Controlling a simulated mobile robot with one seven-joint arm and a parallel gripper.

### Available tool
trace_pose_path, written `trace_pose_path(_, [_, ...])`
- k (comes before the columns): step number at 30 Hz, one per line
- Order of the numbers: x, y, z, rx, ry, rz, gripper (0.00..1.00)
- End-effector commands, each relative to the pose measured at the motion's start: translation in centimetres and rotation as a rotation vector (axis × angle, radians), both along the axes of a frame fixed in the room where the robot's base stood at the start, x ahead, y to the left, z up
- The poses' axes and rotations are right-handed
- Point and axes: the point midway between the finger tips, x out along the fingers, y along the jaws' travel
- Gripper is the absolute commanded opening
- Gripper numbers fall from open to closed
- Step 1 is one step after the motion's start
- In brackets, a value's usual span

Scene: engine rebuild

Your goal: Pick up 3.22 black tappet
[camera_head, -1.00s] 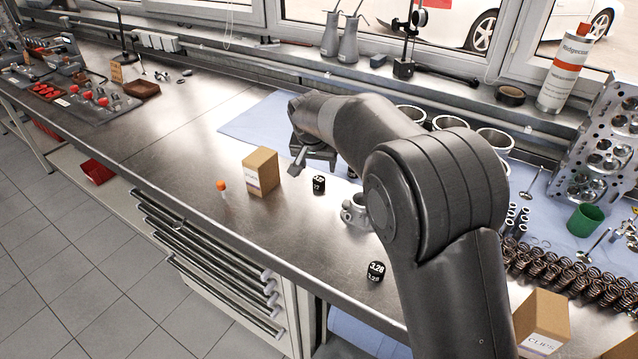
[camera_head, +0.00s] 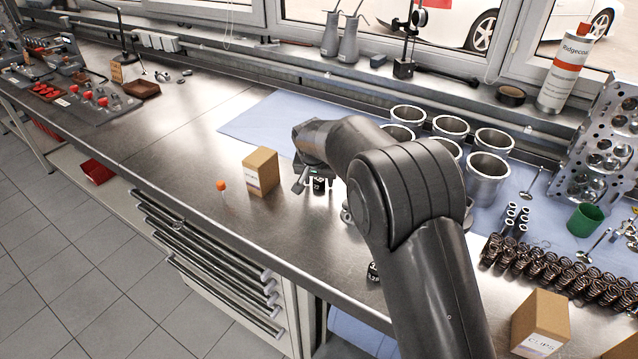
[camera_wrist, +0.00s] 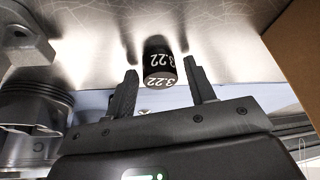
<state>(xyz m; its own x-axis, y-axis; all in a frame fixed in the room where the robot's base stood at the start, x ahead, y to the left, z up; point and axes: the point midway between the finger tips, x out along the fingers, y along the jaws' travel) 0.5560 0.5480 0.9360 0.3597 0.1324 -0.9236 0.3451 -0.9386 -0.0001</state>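The black 3.22 tappet (camera_head: 319,186) stands on the steel bench, with white numbers on it. In the wrist view the tappet (camera_wrist: 158,58) sits between the fingertips, with a gap on each side. My gripper (camera_wrist: 161,72) is open, and its fingers straddle the tappet without visibly touching it. In the head view my gripper (camera_head: 316,184) is down at the tappet and covers part of it. Another black tappet (camera_head: 373,273) marked 3.28 is partly hidden behind my arm.
A cardboard box (camera_head: 261,172) stands just left of my gripper, and it edges the wrist view (camera_wrist: 295,45). A piston (camera_wrist: 28,125) is close on the wrist view's left. Cylinder liners (camera_head: 487,178) stand behind my arm.

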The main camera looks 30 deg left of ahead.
Motion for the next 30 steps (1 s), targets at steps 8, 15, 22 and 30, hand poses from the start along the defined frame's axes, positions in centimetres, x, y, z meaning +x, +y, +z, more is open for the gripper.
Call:
trace_pose_path(8, [0.0,0.0,0.0,0.0,0.0,0.0,0.27])
trace_pose_path(15, [0.0,0.0,0.0,0.0,0.0,0.0,0.11])
trace_pose_path(22, [0.0,0.0,0.2,0.0,0.0,0.0,0.1])
trace_pose_path(30, [0.0,0.0,2.9,0.002,-0.001,0.001,0.1])
